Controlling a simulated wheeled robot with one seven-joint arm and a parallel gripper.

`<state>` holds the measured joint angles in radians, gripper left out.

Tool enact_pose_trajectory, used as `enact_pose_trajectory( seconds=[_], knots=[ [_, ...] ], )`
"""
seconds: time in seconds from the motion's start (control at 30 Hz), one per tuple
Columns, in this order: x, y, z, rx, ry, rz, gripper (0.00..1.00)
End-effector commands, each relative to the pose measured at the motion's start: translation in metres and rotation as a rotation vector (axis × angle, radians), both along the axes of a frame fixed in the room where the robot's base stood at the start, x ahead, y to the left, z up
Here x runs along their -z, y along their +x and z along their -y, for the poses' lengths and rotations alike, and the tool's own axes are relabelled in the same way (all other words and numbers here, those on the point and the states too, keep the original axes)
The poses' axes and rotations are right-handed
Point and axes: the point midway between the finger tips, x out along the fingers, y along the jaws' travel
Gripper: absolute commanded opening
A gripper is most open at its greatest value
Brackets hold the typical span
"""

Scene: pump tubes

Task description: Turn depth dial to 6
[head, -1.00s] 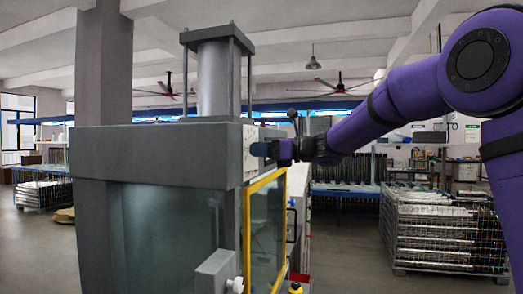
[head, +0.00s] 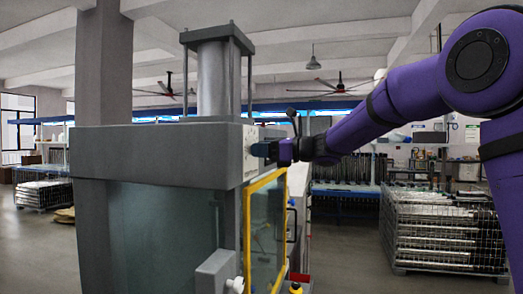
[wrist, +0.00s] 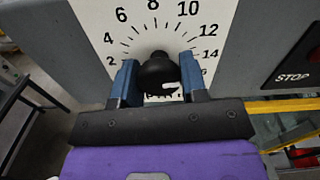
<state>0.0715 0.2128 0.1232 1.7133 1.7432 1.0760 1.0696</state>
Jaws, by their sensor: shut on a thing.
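The depth dial is a black round knob (wrist: 157,72) at the middle of a white scale plate (wrist: 140,25) in the wrist view. Printed numbers run clockwise from 2 at the left, over 6 and 8 at the top, to 14 at the right. My gripper (wrist: 159,62) has its blue fingers on both sides of the knob and is shut on it. A pale mark shows on the knob's lower right; I cannot tell which number the dial points to. In the head view my gripper (head: 266,150) reaches the plate (head: 249,138) on the machine's right side; the knob is hidden there.
The grey press machine (head: 150,155) fills the left middle, with a yellow-framed door (head: 248,225) below the dial. A black STOP label (wrist: 293,74) sits right of the dial. Stacked crates (head: 445,235) stand at the right. Open floor lies between.

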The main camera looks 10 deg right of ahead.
Motion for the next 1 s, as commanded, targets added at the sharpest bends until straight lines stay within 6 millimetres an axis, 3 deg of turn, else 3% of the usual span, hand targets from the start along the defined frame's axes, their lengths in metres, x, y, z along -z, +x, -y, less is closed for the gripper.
enact_pose_trajectory(
  seconds=[1.0],
  knots=[
    [-0.0007, 0.0014, 0.0007, 0.0, -0.42, 0.822, 0.16]
  ],
)
